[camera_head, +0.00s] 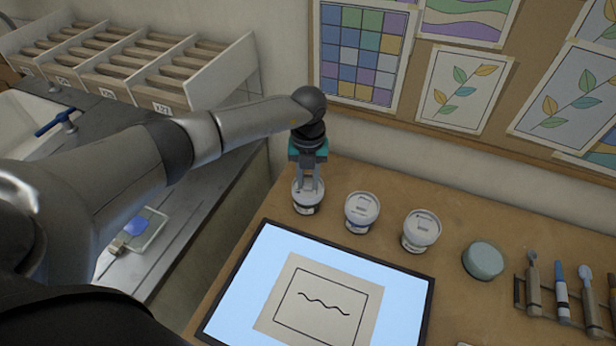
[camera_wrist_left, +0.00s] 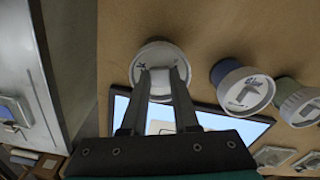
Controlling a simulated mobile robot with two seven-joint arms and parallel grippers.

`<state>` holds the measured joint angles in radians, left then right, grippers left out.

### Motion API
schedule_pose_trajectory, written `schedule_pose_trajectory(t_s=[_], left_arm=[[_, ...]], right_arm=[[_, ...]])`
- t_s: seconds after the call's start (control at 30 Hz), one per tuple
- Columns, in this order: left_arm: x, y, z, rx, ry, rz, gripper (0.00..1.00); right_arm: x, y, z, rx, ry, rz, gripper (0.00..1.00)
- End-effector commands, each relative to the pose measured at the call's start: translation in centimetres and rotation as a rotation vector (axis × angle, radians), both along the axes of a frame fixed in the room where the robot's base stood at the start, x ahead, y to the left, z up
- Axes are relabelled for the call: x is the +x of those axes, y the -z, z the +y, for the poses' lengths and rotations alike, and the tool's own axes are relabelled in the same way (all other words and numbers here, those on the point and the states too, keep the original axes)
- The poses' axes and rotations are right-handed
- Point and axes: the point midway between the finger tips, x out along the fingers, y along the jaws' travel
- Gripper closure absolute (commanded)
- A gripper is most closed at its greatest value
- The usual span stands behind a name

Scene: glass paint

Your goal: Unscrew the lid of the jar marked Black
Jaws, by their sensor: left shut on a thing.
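Three white-lidded jars stand in a row at the back of the wooden table. The leftmost jar (camera_head: 306,209) has a dark band low on its side; its marking is too small to read. My left gripper (camera_head: 309,187) points down at this jar and is shut on its lid. In the left wrist view, the two fingers (camera_wrist_left: 159,78) meet the white lid (camera_wrist_left: 156,54). The lid sits on the jar, and I cannot tell whether it has turned. My right gripper is not in view.
The middle jar (camera_head: 361,212) and the right jar (camera_head: 421,231) stand close by on the right. A lit panel (camera_head: 410,295) with a line drawing lies in front. A round green-grey pot (camera_head: 484,260) and a tool rack (camera_head: 534,290) are farther right.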

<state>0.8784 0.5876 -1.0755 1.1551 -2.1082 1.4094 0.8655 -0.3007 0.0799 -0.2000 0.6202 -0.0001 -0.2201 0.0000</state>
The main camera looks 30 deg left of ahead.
Motion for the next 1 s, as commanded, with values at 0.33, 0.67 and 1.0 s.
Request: schedule_pose_trajectory(t_s=[0.33, 0.67, 1.0], left_arm=[[0.2, -2.4, 0.2, 0.001, -0.002, -0.005, 1.0], [0.2, -3.4, 0.2, 0.002, -0.003, -0.005, 1.0], [0.2, -3.5, 0.0, 0.001, 0.001, -0.005, 1.0]], right_arm=[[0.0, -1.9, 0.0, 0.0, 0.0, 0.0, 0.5], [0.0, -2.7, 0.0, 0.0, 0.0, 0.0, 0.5], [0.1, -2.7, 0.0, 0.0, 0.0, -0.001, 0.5]])
